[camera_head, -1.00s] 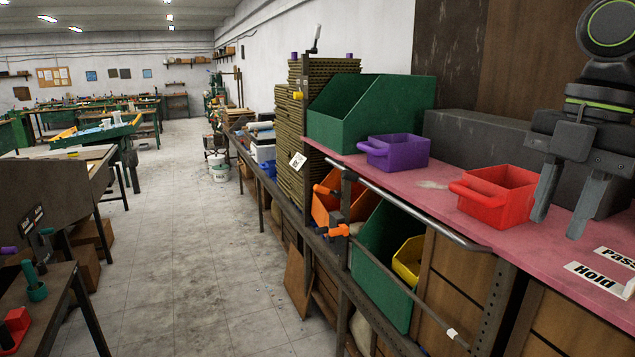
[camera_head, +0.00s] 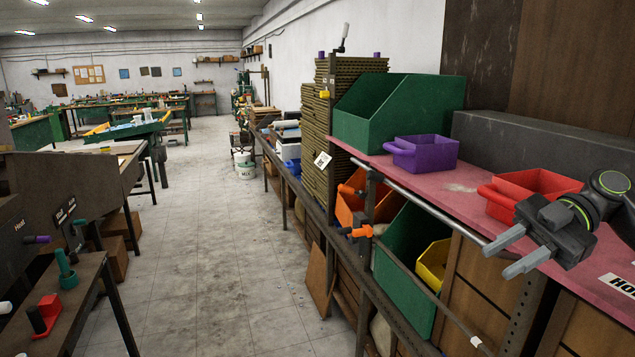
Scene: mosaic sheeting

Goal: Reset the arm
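My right gripper (camera_head: 515,251) is at the right of the head view, in front of the pink shelf's edge. Its two grey fingers are apart with nothing between them, and they point left. A red bin (camera_head: 527,187) stands on the pink shelf just behind the gripper, which hides its lower right part. A purple bin (camera_head: 424,153) stands further left on the shelf. My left gripper is not in view.
The pink shelf (camera_head: 462,180) has a metal rail along its front. A large green bin (camera_head: 396,112) stands on it. Below are a yellow bin (camera_head: 433,264) and an orange bin (camera_head: 352,203). A bench (camera_head: 62,310) stands at left. The floor aisle (camera_head: 215,250) between is clear.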

